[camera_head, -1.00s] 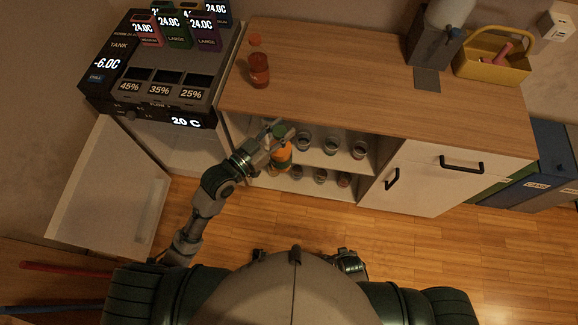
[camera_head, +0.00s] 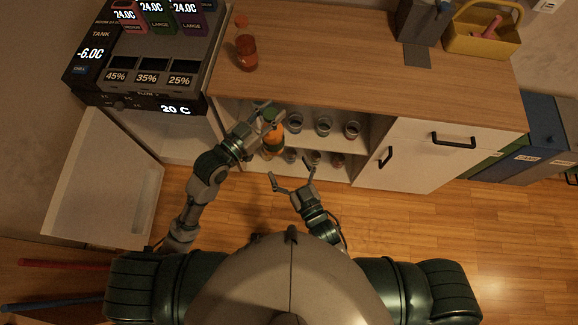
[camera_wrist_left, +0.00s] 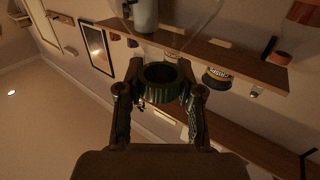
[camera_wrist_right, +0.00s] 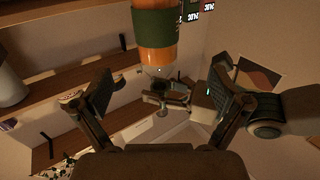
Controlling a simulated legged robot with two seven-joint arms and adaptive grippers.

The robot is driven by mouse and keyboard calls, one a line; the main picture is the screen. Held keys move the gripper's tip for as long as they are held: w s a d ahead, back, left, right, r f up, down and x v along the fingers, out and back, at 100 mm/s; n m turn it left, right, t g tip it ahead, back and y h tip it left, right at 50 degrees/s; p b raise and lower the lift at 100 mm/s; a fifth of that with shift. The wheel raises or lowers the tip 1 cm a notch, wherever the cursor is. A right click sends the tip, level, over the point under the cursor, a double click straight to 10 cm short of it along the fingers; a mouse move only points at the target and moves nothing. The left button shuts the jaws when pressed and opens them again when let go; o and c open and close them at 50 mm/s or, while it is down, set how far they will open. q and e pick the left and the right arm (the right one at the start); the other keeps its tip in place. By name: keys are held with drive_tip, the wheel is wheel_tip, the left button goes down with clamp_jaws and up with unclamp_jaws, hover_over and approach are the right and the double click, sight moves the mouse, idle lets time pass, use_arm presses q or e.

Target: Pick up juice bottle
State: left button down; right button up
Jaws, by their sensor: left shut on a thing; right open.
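The juice bottle (camera_head: 273,141), orange with a green label, hangs in front of the cabinet's open shelves in the head view. My left gripper (camera_head: 265,116) is shut on its green top end, which shows between the fingers in the left wrist view (camera_wrist_left: 162,78). The left gripper hides part of the bottle in the head view. My right gripper (camera_head: 293,178) is open and empty, below and to the right of the bottle. The right wrist view shows the bottle's orange body with its green band (camera_wrist_right: 156,30) ahead of the open fingers, apart from them.
A red bottle (camera_head: 246,54) stands on the wooden counter (camera_head: 330,60). Several glasses (camera_head: 323,125) stand on the shelves behind the held bottle. A drink machine (camera_head: 135,85) is at left, with an open white door (camera_head: 105,185) below. A yellow basket (camera_head: 482,43) sits at right.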

sight(271, 135)
drive_tip(key=x, duration=1.2)
use_arm(q)
drive_tip(key=shift+r, duration=0.1)
use_arm(e)
drive_tip(key=shift+d, duration=0.1)
drive_tip(key=c, duration=1.5)
use_arm(q)
drive_tip(key=c, duration=0.7)
unclamp_jaws()
use_arm(e)
drive_tip(key=shift+c, duration=0.8)
